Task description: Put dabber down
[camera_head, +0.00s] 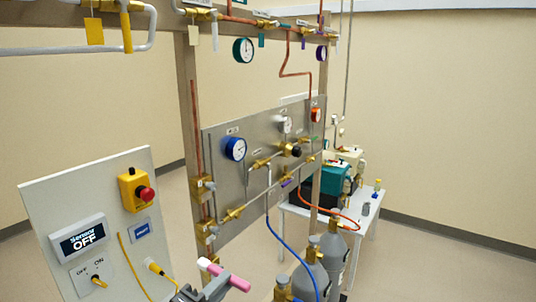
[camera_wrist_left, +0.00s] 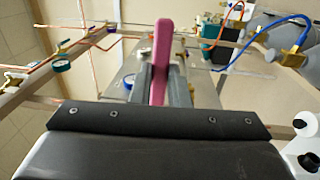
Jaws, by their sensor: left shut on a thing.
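The dabber is a pink stick with a paler end (camera_head: 226,275) at the bottom middle of the head view. My left gripper (camera_head: 214,285) comes in from the bottom edge and is shut on it. In the left wrist view the pink dabber (camera_wrist_left: 162,50) stands up between the two grey fingers of my left gripper (camera_wrist_left: 161,85). The dabber is held in the air, in front of the gas panel, touching nothing else that I can see. Its lower part is hidden by the fingers and the black gripper body. My right gripper is not in view.
A grey panel (camera_head: 232,190) with a blue gauge, valves and copper pipes stands ahead. A sensor board (camera_head: 80,190) with a red button is at left. Grey gas cylinders (camera_head: 330,258) with hoses stand at lower right. A white table (camera_head: 352,225) with equipment is behind them.

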